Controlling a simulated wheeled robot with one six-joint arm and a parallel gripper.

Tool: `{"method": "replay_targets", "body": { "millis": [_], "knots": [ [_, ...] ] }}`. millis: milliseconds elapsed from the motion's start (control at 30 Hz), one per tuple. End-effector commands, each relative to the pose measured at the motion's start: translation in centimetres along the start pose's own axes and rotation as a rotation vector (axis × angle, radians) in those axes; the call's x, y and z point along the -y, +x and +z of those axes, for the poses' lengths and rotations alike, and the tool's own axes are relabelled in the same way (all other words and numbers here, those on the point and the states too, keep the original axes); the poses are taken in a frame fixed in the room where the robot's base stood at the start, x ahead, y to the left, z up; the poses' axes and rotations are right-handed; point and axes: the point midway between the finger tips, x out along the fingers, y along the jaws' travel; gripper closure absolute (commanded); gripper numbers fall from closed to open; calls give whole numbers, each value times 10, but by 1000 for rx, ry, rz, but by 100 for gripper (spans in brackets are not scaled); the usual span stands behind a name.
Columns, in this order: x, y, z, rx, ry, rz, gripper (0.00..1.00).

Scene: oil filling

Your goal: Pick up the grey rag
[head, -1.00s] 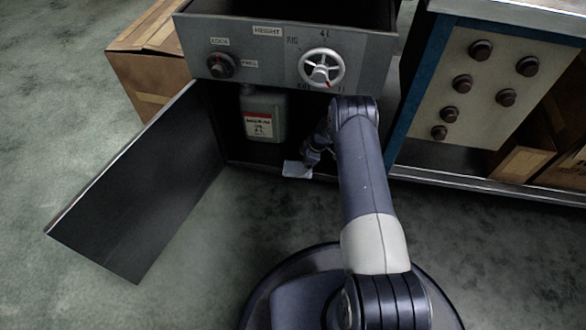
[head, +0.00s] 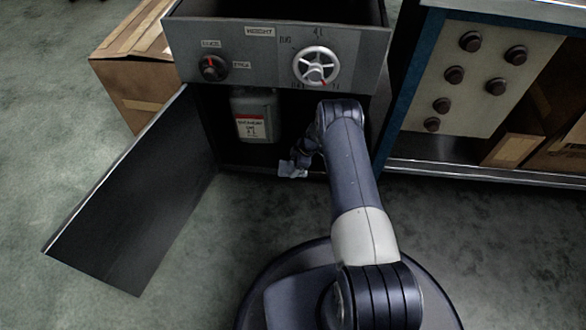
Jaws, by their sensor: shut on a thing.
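The grey rag (head: 290,170) is a small pale cloth at the front edge of the open cabinet's lower compartment, in the head view. My gripper (head: 296,164) is at the rag, shut on it. The fingers are dark and small here, and my arm hides part of the space to the right of them. I cannot tell whether the rag still touches the cabinet floor.
A grey oil can (head: 254,115) with a red and white label stands inside the cabinet (head: 275,45), left of my gripper. The cabinet door (head: 130,195) hangs open at left. A cardboard box (head: 125,75) is behind it. A workbench (head: 480,178) stands at right.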

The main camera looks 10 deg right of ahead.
Motion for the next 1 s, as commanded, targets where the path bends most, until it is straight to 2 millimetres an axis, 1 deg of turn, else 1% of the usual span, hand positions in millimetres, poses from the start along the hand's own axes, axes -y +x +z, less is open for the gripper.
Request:
{"method": "replay_targets", "body": {
  "millis": [33, 133, 333, 433, 467, 700, 800, 900, 1000],
  "knots": [
    [0, 0, 0, 0, 0, 0, 53],
    [0, 0, 0, 0, 0, 0, 61],
    [0, -1, 0, 0, 0, 0, 61],
    [-1, -8, -3, 0, 0, 1, 61],
    [-1, -12, -5, 0, -1, 1, 61],
    [-1, -58, -24, 0, -1, 2, 61],
    [0, -74, -31, 0, 0, 1, 61],
    [0, -85, -36, 0, 0, 1, 61],
    [0, -92, -38, 0, 2, 0, 61]
  ]
}}
